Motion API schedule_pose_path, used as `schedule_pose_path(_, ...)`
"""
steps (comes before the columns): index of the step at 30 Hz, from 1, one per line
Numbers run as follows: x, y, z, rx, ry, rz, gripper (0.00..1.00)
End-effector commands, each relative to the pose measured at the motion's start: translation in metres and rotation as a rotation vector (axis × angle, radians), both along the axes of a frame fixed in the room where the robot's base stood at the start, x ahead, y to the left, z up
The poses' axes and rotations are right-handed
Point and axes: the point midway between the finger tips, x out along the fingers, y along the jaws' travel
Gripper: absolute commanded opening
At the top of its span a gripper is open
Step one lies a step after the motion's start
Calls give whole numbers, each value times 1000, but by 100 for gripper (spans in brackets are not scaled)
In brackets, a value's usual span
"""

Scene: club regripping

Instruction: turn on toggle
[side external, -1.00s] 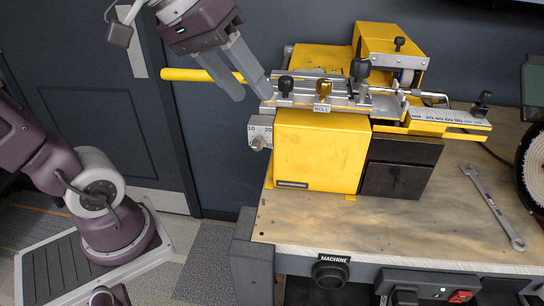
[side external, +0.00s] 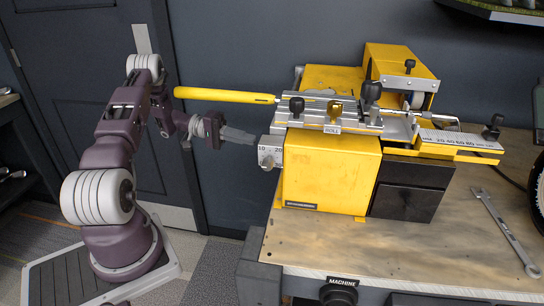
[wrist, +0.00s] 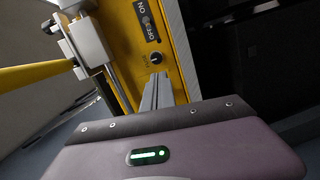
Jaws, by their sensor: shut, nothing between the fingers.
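The toggle (wrist: 146,19) is a small switch on a dark plate marked ON and OFF, on the yellow machine's side panel in the wrist view. A small round dark knob (wrist: 155,58) sits just below it. I cannot make out the toggle in the side external view. My gripper (wrist: 158,78) is shut and empty, its grey fingertips just below the knob in the wrist picture. In the side external view my gripper (side external: 252,138) points right at the left end of the yellow machine (side external: 330,172). I cannot tell whether the fingertips touch the panel.
A yellow-gripped club (side external: 225,95) lies across the machine's top and sticks out left above my gripper. A wrench (side external: 506,232) lies on the wooden bench (side external: 410,255). Open floor lies left of the bench.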

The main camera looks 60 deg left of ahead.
Motion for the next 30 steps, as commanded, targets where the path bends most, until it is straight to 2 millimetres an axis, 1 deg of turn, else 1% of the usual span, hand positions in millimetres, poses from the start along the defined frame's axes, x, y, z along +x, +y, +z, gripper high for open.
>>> schedule_pose_path(1,-15,-10,-10,-35,-45,-17,0)
schedule_pose_path(3,-31,-21,-16,-64,-112,-34,0)
schedule_pose_path(6,-42,-28,-19,-84,-166,-41,0)
schedule_pose_path(9,-45,-30,-19,-86,-179,-44,0)
schedule_pose_path(16,-43,-31,-19,-84,-177,-44,0)
schedule_pose_path(19,-38,-38,-18,-85,-178,-45,0)
schedule_pose_path(30,3,-95,-13,-84,-176,-46,0)
